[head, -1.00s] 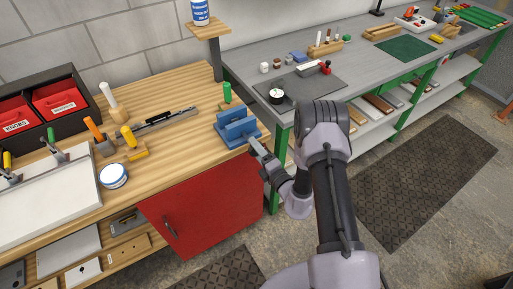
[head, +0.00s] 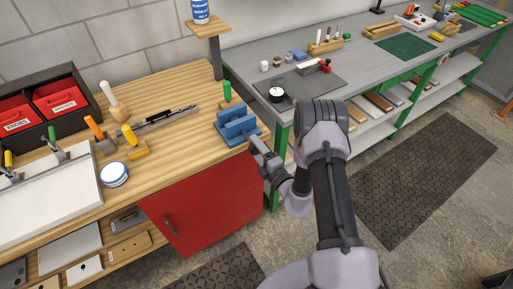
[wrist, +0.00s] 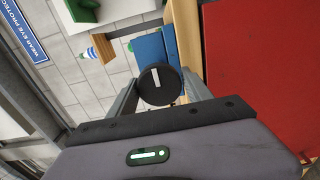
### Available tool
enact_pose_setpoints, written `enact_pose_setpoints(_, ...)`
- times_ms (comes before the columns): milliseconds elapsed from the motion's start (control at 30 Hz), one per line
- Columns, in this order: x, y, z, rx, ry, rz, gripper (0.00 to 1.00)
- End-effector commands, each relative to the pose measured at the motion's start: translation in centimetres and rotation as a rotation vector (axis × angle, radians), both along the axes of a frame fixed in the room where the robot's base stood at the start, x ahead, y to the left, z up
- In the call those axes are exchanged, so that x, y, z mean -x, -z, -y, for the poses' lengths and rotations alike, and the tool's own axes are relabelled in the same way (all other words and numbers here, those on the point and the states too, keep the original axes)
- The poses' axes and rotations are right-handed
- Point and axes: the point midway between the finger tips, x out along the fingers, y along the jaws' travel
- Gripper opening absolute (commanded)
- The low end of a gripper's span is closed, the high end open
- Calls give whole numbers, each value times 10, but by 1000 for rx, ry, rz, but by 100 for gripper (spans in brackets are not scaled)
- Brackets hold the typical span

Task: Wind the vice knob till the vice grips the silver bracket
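The blue vice (head: 238,128) stands at the right front corner of the wooden bench. It also shows in the wrist view (wrist: 148,50). Its black round knob (wrist: 160,86) faces the wrist camera, with a white mark standing nearly upright, tilted slightly left. My gripper (wrist: 161,88) is open, with one finger on each side of the knob and a gap seeming to show on both sides. In the head view my gripper (head: 258,146) is right at the vice's front. I cannot make out the silver bracket in either view; the knob and vice body may hide it.
The red cabinet door (head: 205,205) is below the bench, close to my gripper on the right of the wrist view. A green-handled tool (head: 227,92) stands behind the vice. A grey bench (head: 350,75) is to the right. The floor between is free.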

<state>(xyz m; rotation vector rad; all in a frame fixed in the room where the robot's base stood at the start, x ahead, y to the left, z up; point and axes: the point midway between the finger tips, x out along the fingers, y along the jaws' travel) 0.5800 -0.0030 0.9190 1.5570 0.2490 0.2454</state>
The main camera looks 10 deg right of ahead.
Motion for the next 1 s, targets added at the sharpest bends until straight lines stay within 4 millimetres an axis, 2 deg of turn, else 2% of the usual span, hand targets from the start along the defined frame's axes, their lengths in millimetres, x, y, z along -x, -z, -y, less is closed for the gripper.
enact_pose_setpoints(33,0,0,0,0,0,0,70)
enact_pose_setpoints(67,0,0,0,0,0,0,75)
enact_pose_setpoints(367,0,-1,1,0,1,1,75)
enact_pose_setpoints(467,9,0,4,1,2,0,75)
enact_pose_setpoints(567,30,-1,11,-3,5,-3,75)
enact_pose_setpoints(900,130,-1,45,-2,10,-4,75)
enact_pose_setpoints(1000,149,-1,51,-2,8,-2,75)
